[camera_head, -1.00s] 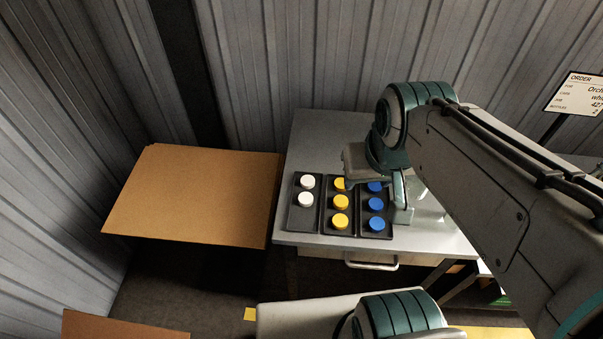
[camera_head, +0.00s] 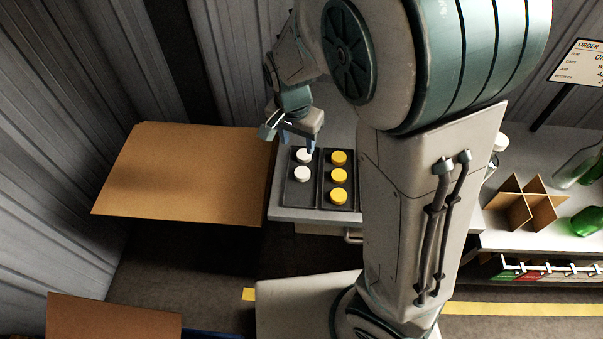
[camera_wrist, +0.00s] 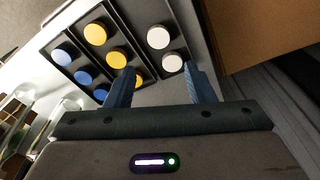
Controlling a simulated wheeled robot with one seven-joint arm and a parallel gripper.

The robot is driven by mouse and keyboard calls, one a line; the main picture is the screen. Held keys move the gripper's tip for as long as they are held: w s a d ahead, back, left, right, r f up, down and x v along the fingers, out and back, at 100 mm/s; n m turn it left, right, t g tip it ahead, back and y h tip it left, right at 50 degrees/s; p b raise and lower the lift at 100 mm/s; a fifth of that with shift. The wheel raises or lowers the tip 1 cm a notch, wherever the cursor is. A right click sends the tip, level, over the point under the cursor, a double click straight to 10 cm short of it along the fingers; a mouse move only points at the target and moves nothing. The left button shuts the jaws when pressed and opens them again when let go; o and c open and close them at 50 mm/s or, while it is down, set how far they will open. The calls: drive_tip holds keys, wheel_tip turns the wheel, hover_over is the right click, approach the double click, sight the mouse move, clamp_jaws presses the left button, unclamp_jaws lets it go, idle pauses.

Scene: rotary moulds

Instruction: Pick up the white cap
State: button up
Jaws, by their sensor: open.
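Two white caps lie in the left black tray (camera_head: 291,201). The far white cap (camera_head: 304,156) is close to my gripper in the head view; the near white cap (camera_head: 302,174) lies in front of it. In the wrist view the white caps (camera_wrist: 158,38) and (camera_wrist: 172,63) lie ahead of the fingertips. My gripper (camera_head: 289,143) is over the far end of the tray, open and empty. In the wrist view its two blue fingers (camera_wrist: 160,84) are spread apart, with the lower white cap beyond the gap. The exact height above the caps is hard to tell.
Yellow caps (camera_head: 339,175) lie in the adjoining tray. Blue caps (camera_wrist: 84,77) show in the wrist view; my arm hides them in the head view. A cardboard sheet (camera_head: 185,175) is left of the table.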

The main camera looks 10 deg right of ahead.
sight(302, 172)
drive_tip(key=f, duration=0.4)
drive_tip(key=w+f, duration=0.1)
drive_tip(key=f, duration=0.4)
drive_tip(key=d+f, duration=0.1)
drive_tip(key=f, duration=0.3)
drive_tip(key=shift+w+d+f, duration=0.1)
drive_tip(key=shift+w+f, duration=0.05)
drive_tip(key=c, duration=0.7)
